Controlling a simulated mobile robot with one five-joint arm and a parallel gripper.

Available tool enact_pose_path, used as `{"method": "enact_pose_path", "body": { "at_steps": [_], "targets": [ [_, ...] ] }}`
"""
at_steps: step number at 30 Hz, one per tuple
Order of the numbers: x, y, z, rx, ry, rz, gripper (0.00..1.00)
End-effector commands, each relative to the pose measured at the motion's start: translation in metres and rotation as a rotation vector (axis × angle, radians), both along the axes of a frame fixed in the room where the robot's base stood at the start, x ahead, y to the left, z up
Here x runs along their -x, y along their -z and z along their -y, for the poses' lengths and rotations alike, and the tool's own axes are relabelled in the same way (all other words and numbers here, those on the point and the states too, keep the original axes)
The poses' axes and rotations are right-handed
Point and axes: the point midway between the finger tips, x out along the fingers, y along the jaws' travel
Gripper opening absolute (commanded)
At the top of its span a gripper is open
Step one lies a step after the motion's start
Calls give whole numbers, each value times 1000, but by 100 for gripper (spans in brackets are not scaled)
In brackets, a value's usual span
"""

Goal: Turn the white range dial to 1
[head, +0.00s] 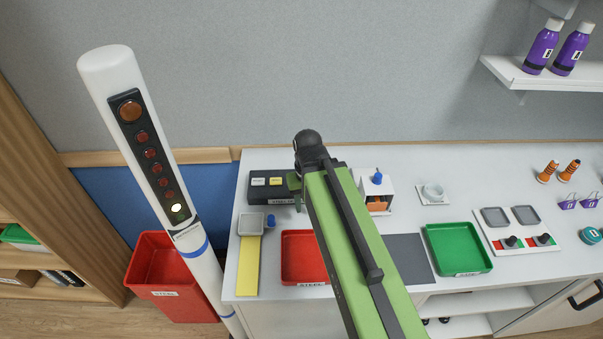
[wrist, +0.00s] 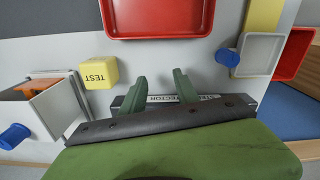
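A white round knob (head: 433,192) on a square white plate (head: 432,199) stands on the bench right of my arm in the head view. It looks like the range dial, but no numbers or pointer can be read. It does not show in the wrist view. My gripper (wrist: 160,86) has its two green fingers apart with nothing between them. It is in front of the dark detector box, whose label (wrist: 205,97) is partly hidden by the fingers. In the head view my arm largely covers the gripper, which is well left of the knob.
The dark box (head: 256,195) stands at the back left. A yellow TEST block (wrist: 97,72), a white box (wrist: 58,106) with a blue knob, a red tray (head: 300,240) and a grey tray (head: 251,224) are near. A green tray (head: 460,262) lies in front of the white knob.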

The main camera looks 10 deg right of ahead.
Motion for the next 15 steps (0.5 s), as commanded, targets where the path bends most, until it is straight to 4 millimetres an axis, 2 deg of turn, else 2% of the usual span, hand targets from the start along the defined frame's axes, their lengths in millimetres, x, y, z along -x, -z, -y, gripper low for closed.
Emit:
{"method": "enact_pose_path", "body": {
  "at_steps": [2, 5, 9, 12, 15],
  "targets": [
    [-3, -5, 0, 0, 15, 0, 48],
    [-17, -31, 6, 2, 122, -3, 49],
    [-56, -92, 6, 7, 434, -11, 49],
    [-83, -129, 5, 14, 682, -15, 49],
    [-105, -157, 4, 21, 893, -18, 49]
  ]
}}
